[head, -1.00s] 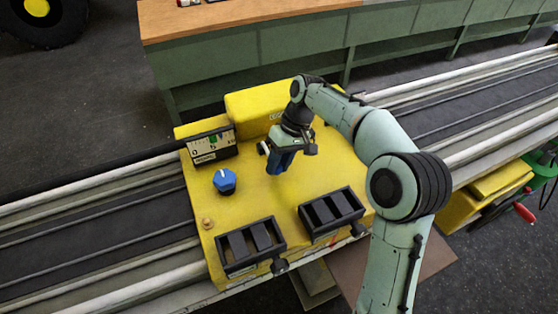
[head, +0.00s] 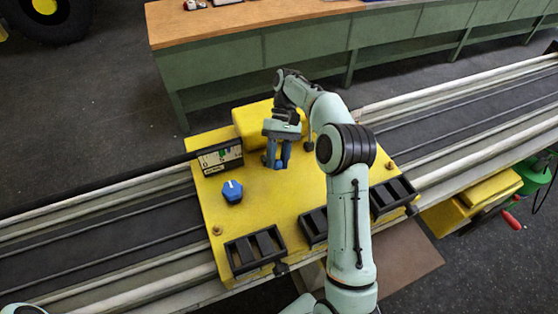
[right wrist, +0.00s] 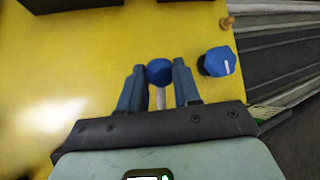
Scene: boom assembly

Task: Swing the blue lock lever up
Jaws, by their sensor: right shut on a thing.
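My right gripper (head: 277,161) is over the back middle of the yellow panel (head: 265,205), pointing down. In the right wrist view its two blue-grey fingers (right wrist: 159,72) are closed on the round blue knob of the lock lever (right wrist: 158,71). A pale lever shaft (right wrist: 160,98) runs from the knob back between the fingers. In the head view the gripper hides most of the lever, so its angle is hard to tell. My left gripper is out of view.
A blue dial with a white mark (head: 232,191) sits left of the gripper, below a black gauge (head: 220,158). A yellow raised block (head: 262,122) stands behind. A dark small knob (head: 308,146) is to the right.

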